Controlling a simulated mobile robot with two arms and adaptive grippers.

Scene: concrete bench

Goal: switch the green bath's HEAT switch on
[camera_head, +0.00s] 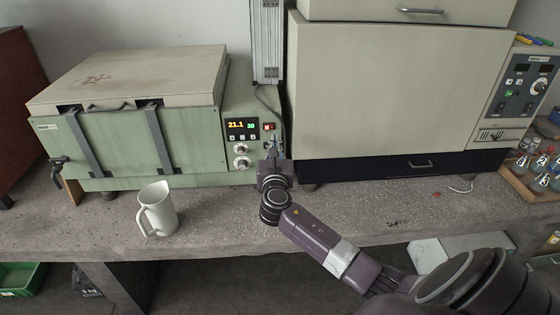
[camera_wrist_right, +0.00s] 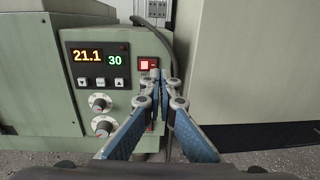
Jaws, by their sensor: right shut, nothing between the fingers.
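The green bath (camera_head: 190,130) stands at the left of the bench with its lid down. Its control panel shows 21.1 in orange and 30 in green on the display (camera_wrist_right: 98,57). A red rocker switch (camera_wrist_right: 148,64) sits right of the display; it also shows in the head view (camera_head: 268,127). Its label is too small to read. My right gripper (camera_wrist_right: 160,76) is shut and empty, its fingertips in front of the panel just below and right of the switch. I cannot tell whether they touch it. In the head view the gripper (camera_head: 273,143) covers the panel's lower right. My left gripper is not in view.
A white jug (camera_head: 158,212) stands on the bench in front of the bath. A large beige oven (camera_head: 400,85) with its own panel (camera_head: 525,85) stands close on the right. A grey upright column (camera_head: 267,45) rises behind the gap. A bottle tray (camera_head: 535,180) is at the far right.

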